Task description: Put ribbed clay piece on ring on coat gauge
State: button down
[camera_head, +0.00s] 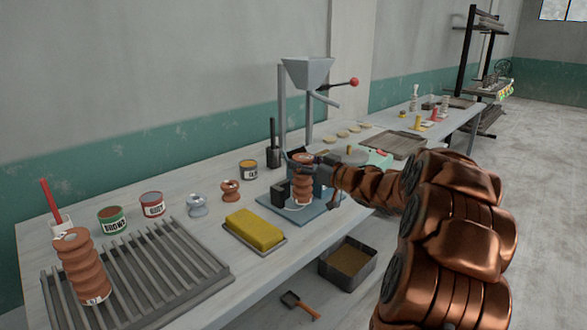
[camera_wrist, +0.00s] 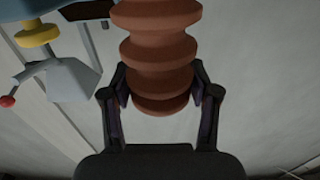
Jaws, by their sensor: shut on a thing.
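A ribbed, reddish-brown clay piece (camera_head: 303,187) is held upright in my gripper (camera_head: 308,172), whose dark fingers close on it from the sides. The wrist view shows the clay piece (camera_wrist: 158,50) between the two fingers of my gripper (camera_wrist: 160,97). Below it is a flat blue plate (camera_head: 325,208) that looks like the coat gauge. A pale curved edge, perhaps the ring, shows at the foot of the piece, which hides the rest. I cannot tell whether the piece touches the plate. A second ribbed clay piece (camera_head: 82,268) stands on the slatted rack.
The slatted rack (camera_head: 190,262), a yellow sponge (camera_head: 254,228), several cans and two small spools stand left of the plate. A grey hopper stand (camera_head: 307,72) with a red-knobbed lever rises behind. A bin (camera_head: 347,262) is on the floor.

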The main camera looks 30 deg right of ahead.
jog(key=shift+w+a+f, duration=0.2)
jog(key=shift+w+f, duration=0.4)
jog(key=shift+w, duration=0.35)
jog(key=shift+w+a+f, duration=0.2)
jog(key=shift+w+f, duration=0.4)
jog(key=shift+w, duration=0.35)
jog(key=shift+c, duration=1.4)
grip_release()
jog(key=shift+f, duration=0.1)
jog(key=shift+s, duration=0.1)
jog(key=v, duration=1.2)
jog(key=shift+b, duration=0.3)
